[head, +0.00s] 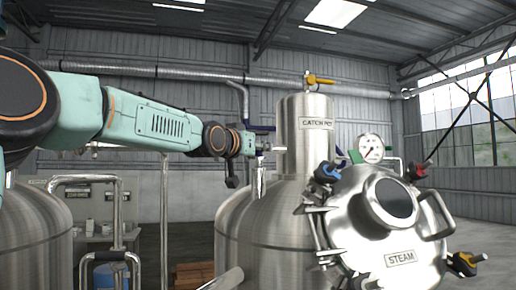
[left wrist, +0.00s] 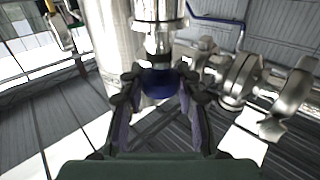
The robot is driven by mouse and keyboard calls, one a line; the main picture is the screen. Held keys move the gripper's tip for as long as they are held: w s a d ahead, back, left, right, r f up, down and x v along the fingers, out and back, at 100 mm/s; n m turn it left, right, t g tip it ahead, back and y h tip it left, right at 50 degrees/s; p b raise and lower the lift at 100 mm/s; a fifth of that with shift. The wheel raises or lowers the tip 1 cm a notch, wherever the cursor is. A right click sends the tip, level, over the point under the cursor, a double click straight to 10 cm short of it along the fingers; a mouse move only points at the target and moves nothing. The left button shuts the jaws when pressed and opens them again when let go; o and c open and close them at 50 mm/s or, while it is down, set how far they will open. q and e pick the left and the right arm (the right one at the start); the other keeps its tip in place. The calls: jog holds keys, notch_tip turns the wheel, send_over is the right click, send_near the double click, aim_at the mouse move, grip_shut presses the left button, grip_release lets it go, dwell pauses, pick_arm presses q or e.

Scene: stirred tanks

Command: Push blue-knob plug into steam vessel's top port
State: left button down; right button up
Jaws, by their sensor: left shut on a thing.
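The steel vessel (head: 262,222) stands in the middle of the head view. A round hatch (head: 350,235) labelled STEAM is in front, and an upright cylinder (head: 305,150) labelled CATCH POT rises above. My left gripper (head: 254,143) is beside the left side of this cylinder. In the left wrist view my left gripper (left wrist: 158,98) is shut on the blue knob (left wrist: 157,83) of the plug. A metal stem (left wrist: 157,44) runs from the knob toward a bright metal collar (left wrist: 158,14). I cannot tell whether the stem is inside the collar. My right gripper is not in view.
A pressure gauge (head: 371,148) and several coloured-knob clamps surround the hatch. A yellow-handled valve (head: 319,80) tops the catch pot. Metal valve fittings (left wrist: 238,78) lie close to the right of my left fingers. Another steel tank (head: 38,235) stands at the left.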

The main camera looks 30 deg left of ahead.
pick_arm(q)
jog(key=shift+s+a+f+b, duration=0.1)
jog(key=shift+s+f+b, duration=0.05)
jog(key=shift+f+b, duration=0.3)
jog(key=shift+f+b, duration=0.3)
jog(key=shift+f, duration=0.15)
jog(key=shift+f, duration=0.2)
jog(key=c, duration=0.9)
grip_release()
jog(key=shift+o, duration=0.2)
